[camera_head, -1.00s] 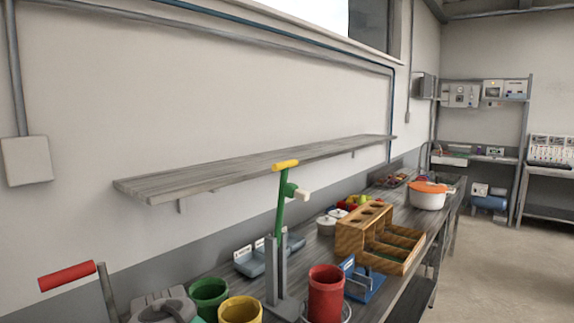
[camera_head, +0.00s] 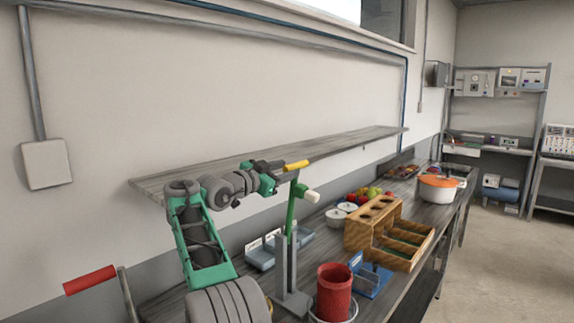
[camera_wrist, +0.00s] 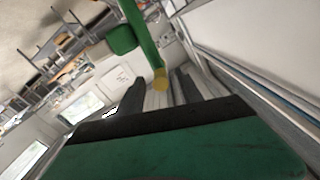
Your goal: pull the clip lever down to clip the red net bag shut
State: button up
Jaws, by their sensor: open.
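The clip lever (camera_head: 291,205) is a green bar standing nearly upright on a grey twin post (camera_head: 287,268), with a yellow handle (camera_head: 297,165) and a white knob at its side. My gripper (camera_head: 284,170) is open at the left end of the yellow handle; contact cannot be told. In the wrist view the yellow handle end (camera_wrist: 160,80) shows between the dark fingertips (camera_wrist: 157,92), with the green lever (camera_wrist: 142,35) beyond. The red net bag (camera_head: 334,290) looks like an upright red cylinder in a metal ring, right of the post.
A wooden rack (camera_head: 372,232) and blue stand (camera_head: 372,280) are right of the lever. A wall shelf (camera_head: 350,145) runs close behind my gripper. Grey-blue boxes (camera_head: 262,255) sit behind the post. A red handle (camera_head: 90,280) is at lower left.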

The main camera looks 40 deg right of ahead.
jog(key=shift+d, duration=0.65)
jog(key=shift+c, duration=0.4)
grip_shut()
dwell(0.5)
